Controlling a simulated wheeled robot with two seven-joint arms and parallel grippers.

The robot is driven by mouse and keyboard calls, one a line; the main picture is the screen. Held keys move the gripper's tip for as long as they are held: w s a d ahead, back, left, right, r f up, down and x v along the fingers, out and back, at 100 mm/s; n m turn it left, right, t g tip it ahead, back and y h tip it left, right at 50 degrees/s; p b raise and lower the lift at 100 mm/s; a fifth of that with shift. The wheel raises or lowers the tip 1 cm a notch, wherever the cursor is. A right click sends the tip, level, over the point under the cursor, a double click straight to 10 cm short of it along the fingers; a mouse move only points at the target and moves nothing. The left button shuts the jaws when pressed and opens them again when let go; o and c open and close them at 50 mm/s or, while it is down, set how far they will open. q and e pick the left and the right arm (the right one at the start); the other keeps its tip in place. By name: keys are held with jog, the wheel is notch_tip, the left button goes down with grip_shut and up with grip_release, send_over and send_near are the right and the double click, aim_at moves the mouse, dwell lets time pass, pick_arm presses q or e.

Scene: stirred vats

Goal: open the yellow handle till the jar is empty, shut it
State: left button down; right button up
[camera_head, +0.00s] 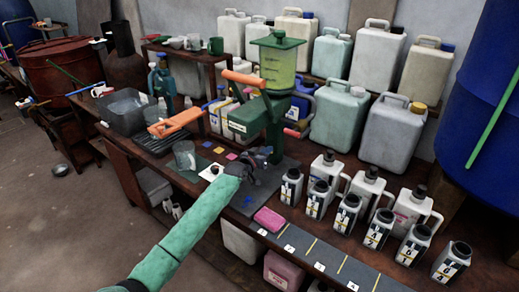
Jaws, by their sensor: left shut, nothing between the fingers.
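A clear jar (277,64) with a green lid stands on top of a green stand (262,118) and holds yellow-green liquid. An orange lever (243,79) sticks out to the left just below the jar; no handle there looks clearly yellow. A larger orange handle (175,122) lies lower left, and a red one (297,132) shows to the right of the stand. My left gripper (264,160) is shut and empty, low in front of the stand and apart from the orange lever. Its dark fingers are small and partly blend with the dark mat. My right gripper is not in view.
A glass beaker (184,155) stands left of my gripper. A pink sponge-like block (269,219) lies near the front edge. Several labelled white bottles (319,199) crowd the right, with large canisters (388,134) behind. A grey tub (121,110) is at left.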

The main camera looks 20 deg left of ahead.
pick_arm(q)
jog(key=m, duration=0.2)
jog(key=d+f+m, duration=0.1)
jog(key=m, duration=0.1)
jog(key=shift+s+d+f+m+y+b, duration=0.1)
jog(key=shift+s+f+m+y+b, duration=0.1)
jog(key=shift+m+y+b, duration=0.15)
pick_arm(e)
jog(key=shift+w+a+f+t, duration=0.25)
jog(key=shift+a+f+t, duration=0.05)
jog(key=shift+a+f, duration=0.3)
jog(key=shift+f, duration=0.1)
pick_arm(q)
jog(key=shift+r, duration=0.1)
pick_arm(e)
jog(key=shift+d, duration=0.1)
